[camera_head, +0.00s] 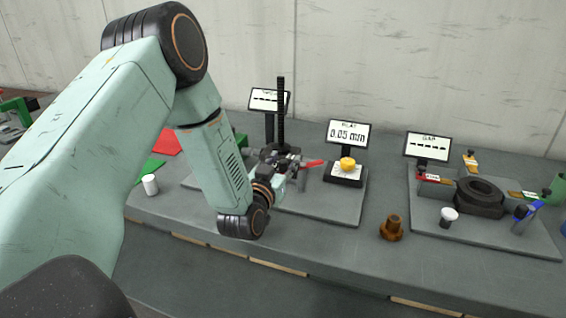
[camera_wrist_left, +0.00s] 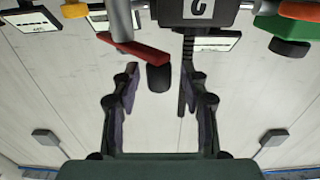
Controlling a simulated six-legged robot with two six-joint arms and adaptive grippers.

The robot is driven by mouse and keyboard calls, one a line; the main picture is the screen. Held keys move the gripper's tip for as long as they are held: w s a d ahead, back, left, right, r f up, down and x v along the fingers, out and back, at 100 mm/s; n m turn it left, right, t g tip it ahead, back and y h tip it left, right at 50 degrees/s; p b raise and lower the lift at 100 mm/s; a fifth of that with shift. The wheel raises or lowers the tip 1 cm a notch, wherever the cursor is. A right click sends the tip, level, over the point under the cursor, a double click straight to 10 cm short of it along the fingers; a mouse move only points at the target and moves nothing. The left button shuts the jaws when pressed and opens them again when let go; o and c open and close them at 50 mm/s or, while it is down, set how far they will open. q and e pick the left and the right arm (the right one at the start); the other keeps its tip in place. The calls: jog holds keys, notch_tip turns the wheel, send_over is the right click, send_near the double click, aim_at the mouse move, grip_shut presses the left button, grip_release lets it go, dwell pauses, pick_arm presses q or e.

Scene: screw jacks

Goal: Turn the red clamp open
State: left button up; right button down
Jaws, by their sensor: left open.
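The red clamp handle (camera_head: 313,163) sticks out to the right of a black upright post (camera_head: 281,112) on a grey plate. In the left wrist view the red handle (camera_wrist_left: 133,48) lies just beyond the fingertips, nearest the picture-left finger, with a dark cylinder (camera_wrist_left: 159,78) beside it. My left gripper (camera_head: 290,166) is at the post, left of the handle; its fingers are partly hidden in the head view. In the left wrist view the gripper (camera_wrist_left: 160,70) is open, with no handle gripped between its fingers. My right gripper does not show.
A display reading 0.05 mm (camera_head: 347,133) stands behind a yellow part on a black block (camera_head: 345,175). A brown flanged part (camera_head: 392,228) stands on the bench. At right, a plate (camera_head: 470,232) holds a black ring (camera_head: 479,197) and several small clamps. A white cylinder (camera_head: 150,185) stands at left.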

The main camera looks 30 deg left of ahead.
pick_arm(q)
jog(key=v, duration=1.2)
dwell(0.6)
